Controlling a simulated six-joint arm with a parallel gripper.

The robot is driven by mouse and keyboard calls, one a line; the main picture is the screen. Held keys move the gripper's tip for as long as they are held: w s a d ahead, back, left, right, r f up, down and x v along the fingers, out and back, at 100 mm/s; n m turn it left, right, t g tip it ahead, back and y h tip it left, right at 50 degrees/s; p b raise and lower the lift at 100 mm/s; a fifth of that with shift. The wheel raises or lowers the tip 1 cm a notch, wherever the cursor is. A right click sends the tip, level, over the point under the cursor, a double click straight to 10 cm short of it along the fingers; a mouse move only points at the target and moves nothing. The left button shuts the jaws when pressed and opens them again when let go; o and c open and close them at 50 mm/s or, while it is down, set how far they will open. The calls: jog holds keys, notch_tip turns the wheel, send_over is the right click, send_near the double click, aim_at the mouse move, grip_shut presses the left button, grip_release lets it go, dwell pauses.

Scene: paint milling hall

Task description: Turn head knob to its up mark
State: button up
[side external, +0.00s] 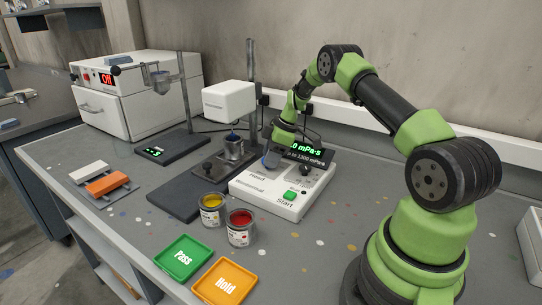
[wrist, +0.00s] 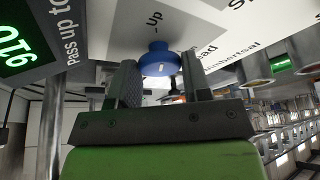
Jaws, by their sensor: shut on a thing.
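The head knob (wrist: 157,50) is blue and round, on the white control box, with a small pale mark on its near side in the wrist view. The "Up" mark (wrist: 154,19) is printed just above it there. My gripper (wrist: 159,64) has one dark finger on each side of the knob and is shut on it. In the side external view my gripper (side external: 276,148) reaches down to the back left of the control box (side external: 285,207), over the blue knob (side external: 271,159). The fingers' contact is partly hidden.
A green-lit display (side external: 304,152) stands behind the box, close to my gripper. A green Start button (side external: 289,195) is on its front. A stand with a white head (side external: 229,101) is left. Yellow (side external: 211,209) and red (side external: 241,228) paint cans stand in front.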

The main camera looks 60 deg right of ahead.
jog(key=shift+n, duration=0.7)
jog(key=shift+g, duration=0.3)
jog(key=o, duration=0.9)
jog(key=v, duration=1)
jog(key=shift+d+f, duration=0.1)
jog(key=shift+d, duration=0.1)
